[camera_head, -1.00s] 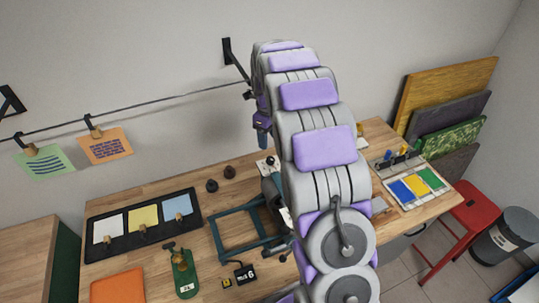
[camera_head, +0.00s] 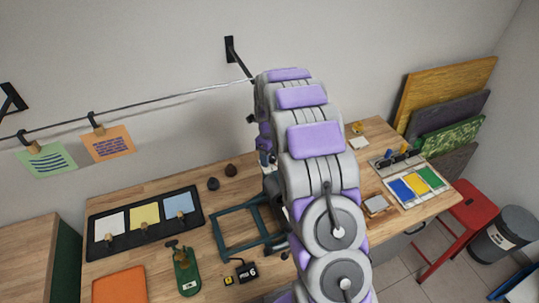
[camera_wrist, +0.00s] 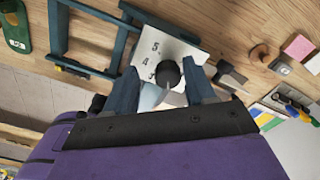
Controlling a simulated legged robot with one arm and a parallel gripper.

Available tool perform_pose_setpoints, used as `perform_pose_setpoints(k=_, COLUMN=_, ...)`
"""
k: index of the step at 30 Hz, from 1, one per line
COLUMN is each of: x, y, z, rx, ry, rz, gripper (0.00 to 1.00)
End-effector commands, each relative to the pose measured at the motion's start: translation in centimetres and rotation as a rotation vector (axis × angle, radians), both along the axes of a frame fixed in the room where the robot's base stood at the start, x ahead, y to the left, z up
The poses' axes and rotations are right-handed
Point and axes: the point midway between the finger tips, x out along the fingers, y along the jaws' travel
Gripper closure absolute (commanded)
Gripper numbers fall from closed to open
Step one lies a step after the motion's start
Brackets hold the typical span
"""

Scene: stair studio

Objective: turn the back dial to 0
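In the wrist view a round black dial knob (camera_wrist: 167,73) sits on a white plate (camera_wrist: 185,48) marked 5, 4 and 3. My gripper (camera_wrist: 162,77) is open, with one finger on each side of the knob. A gap shows between knob and fingers; I cannot tell how deep the fingers reach. The number that the dial points to is not clear. I cannot confirm from this view alone that it is the back dial. In the head view my arm hides most of the dial area.
A teal frame (camera_head: 218,238) stands just left of my arm, with a green stamp-like tool (camera_head: 184,275) and a black counter (camera_head: 245,271) near it. A colour tray (camera_head: 402,193) lies at the right.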

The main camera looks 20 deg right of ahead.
Motion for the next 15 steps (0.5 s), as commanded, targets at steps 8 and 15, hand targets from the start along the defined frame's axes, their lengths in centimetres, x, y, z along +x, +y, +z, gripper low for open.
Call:
perform_pose_setpoints(k=8, x=-0.03, y=-0.45, z=-0.06, rx=0.004, ry=0.001, rz=-0.002, gripper=0.73)
perform_pose_setpoints(k=15, x=0.14, y=-0.18, z=0.0, rx=-0.001, ry=-0.002, rz=-0.002, gripper=0.96)
